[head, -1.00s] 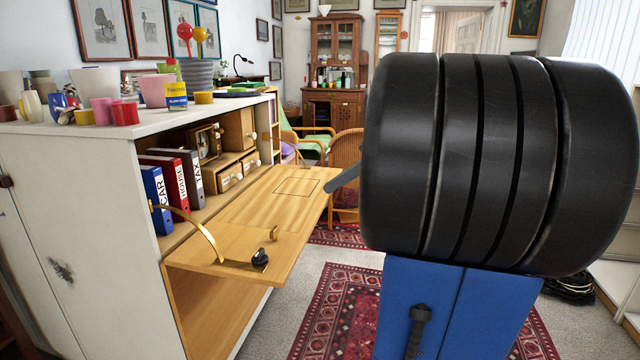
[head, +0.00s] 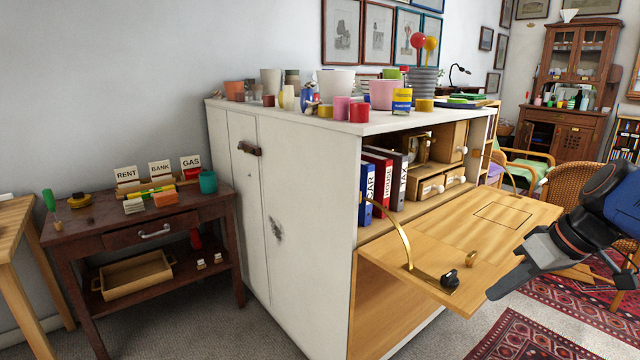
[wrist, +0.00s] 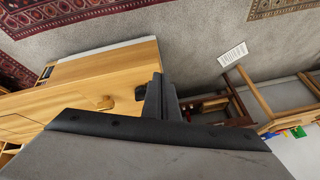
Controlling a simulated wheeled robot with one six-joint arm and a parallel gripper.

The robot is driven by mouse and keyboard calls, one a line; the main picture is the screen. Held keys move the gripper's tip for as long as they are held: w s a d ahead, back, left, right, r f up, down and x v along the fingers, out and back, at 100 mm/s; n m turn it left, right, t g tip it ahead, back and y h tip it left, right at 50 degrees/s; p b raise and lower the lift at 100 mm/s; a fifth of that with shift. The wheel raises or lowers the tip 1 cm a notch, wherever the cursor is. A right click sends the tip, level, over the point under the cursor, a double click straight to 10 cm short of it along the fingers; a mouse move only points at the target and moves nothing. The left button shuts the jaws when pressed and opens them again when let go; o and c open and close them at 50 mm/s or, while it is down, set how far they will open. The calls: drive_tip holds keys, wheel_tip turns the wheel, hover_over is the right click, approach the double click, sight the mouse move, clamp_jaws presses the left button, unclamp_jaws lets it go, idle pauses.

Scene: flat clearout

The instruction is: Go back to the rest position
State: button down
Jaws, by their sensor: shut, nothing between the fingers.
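My gripper (head: 494,291) is at the right of the head view, beside the outer edge of the cabinet's open wooden flap (head: 465,225). Its dark fingers are together and hold nothing. In the wrist view the closed fingers (wrist: 162,97) stand in the middle, with the flap (wrist: 95,82) to their left. I cannot tell the exact gap between the fingers and the flap edge.
The white cabinet (head: 300,190) bears pots and cups on top and holds binders (head: 383,180) inside. A dark side table (head: 140,235) with labelled cards stands at left. A wicker chair (head: 575,195) is behind my arm. Carpet (head: 225,335) lies clear in front.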

drive_tip(key=s+a+f+m+h, duration=0.3)
drive_tip(key=s+a+f, duration=0.2)
drive_tip(key=s+f, duration=0.4)
drive_tip(key=shift+s+a+m+t+h, duration=0.3)
drive_tip(key=shift+s+m+t+h, duration=0.1)
drive_tip(key=shift+s, duration=0.1)
idle(0.6)
